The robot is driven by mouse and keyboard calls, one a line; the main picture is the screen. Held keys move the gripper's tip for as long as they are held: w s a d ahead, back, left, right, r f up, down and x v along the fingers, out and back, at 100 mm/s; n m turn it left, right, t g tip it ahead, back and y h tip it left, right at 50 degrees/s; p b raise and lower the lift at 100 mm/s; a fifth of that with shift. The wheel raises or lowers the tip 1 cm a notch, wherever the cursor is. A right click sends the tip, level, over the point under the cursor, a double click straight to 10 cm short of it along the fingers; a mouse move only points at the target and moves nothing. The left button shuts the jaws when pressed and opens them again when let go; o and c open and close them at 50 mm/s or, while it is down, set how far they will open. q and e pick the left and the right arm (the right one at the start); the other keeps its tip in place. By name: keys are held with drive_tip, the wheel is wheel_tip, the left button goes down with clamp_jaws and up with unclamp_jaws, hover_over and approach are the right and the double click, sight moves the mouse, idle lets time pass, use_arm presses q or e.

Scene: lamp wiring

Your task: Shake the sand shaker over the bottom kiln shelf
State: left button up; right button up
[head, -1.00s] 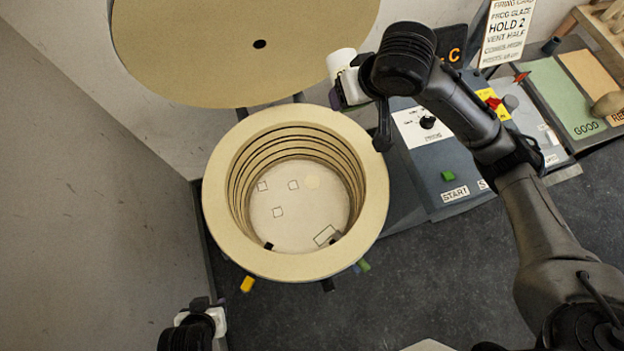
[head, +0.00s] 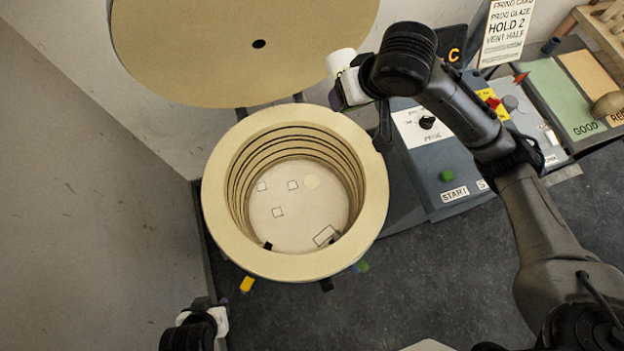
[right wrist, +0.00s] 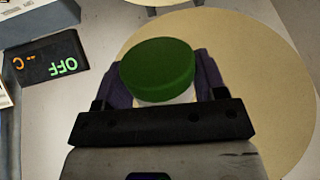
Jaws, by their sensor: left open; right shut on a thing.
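The sand shaker is a white cylinder (head: 341,62) at the upper middle of the head view, beyond the kiln's back rim. Its green end (right wrist: 158,68) shows in the right wrist view, between the dark fingers. My right gripper (head: 352,88) is shut on it. The bottom kiln shelf (head: 290,225) is the pale round floor deep inside the open kiln (head: 220,240). It bears several small outlined squares and a faint pale yellow round patch (head: 312,182). My left gripper (head: 203,318) is open, low in the head view, in front of the kiln and apart from it.
The raised round kiln lid (head: 190,60) stands behind the kiln. A grey control box (head: 435,175) with a dial and a green button is at the right. Dark floor is clear at the front right.

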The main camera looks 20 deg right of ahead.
drive_tip(key=shift+a, duration=1)
drive_tip(key=shift+w+d, duration=0.1)
drive_tip(key=shift+d, duration=0.9)
drive_tip(key=shift+a, duration=1.1)
drive_tip(key=shift+d, duration=1.3)
